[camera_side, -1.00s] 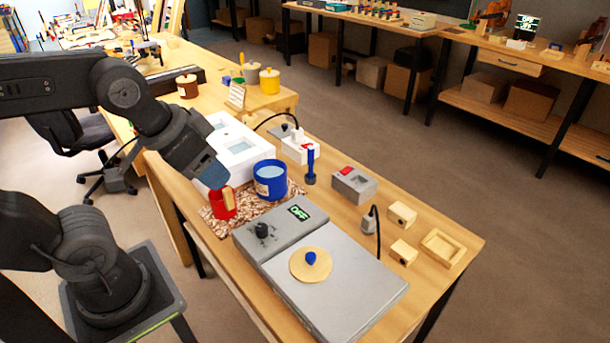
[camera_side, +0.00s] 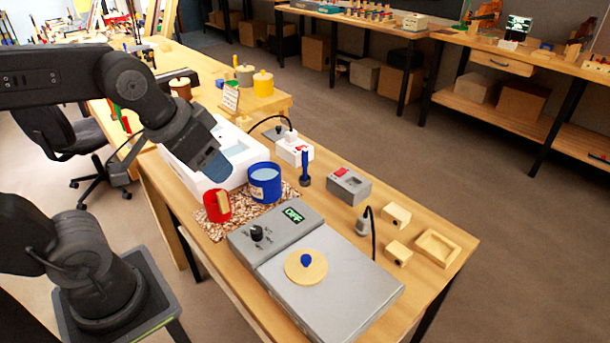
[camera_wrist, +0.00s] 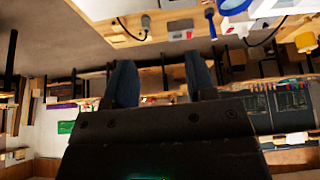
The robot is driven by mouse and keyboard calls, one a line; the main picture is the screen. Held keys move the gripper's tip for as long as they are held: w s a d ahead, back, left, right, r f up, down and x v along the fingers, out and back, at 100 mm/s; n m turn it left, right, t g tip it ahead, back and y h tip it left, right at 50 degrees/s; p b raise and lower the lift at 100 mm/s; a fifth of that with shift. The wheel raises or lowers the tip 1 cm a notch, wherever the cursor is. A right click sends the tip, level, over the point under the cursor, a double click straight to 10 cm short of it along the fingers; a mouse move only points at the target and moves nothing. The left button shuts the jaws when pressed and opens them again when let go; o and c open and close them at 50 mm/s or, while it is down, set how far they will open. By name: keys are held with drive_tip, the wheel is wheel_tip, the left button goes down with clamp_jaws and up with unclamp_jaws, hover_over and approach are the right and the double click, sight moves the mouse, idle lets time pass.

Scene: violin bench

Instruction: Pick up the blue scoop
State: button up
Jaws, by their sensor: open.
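A blue upright tool with a slim handle and dark foot, likely the blue scoop (camera_side: 305,168), stands on the bench just right of a blue pot (camera_side: 265,184). It also seems to show in the wrist view (camera_wrist: 211,23) at the top, beside the round blue rim of the pot (camera_wrist: 234,5). My gripper (camera_side: 217,165) is above and left of the blue pot, apart from the tool. In the wrist view my gripper (camera_wrist: 162,80) has its two blue fingers spread, with nothing between them.
A red mug (camera_side: 217,205) stands below my gripper on a speckled mat (camera_side: 237,222). A white tray (camera_side: 200,180) lies behind. A grey hot plate (camera_side: 345,290) carries a wooden disc. A grey box (camera_side: 349,186), a white switch box (camera_side: 294,151) and wooden blocks (camera_side: 397,214) lie nearby.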

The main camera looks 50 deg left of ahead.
drive_tip(key=w+a+n, duration=0.1)
drive_tip(key=w+a, duration=0.2)
drive_tip(key=w, duration=0.7)
drive_tip(key=n+g+y, duration=0.1)
drive_tip(key=n+y, duration=0.1)
drive_tip(key=n, duration=0.1)
hover_over(306, 157)
drive_tip(key=s+d, duration=0.1)
drive_tip(key=s, duration=0.3)
wheel_tip(306, 157, down, 11)
drive_tip(key=shift+g, duration=0.3)
drive_tip(key=x, duration=0.8)
drive_tip(key=shift+w+f, duration=0.15)
drive_tip(key=shift+f, duration=0.15)
drive_tip(key=shift+x, duration=2.95)
drive_tip(key=shift+d, duration=0.15)
clamp_jaws()
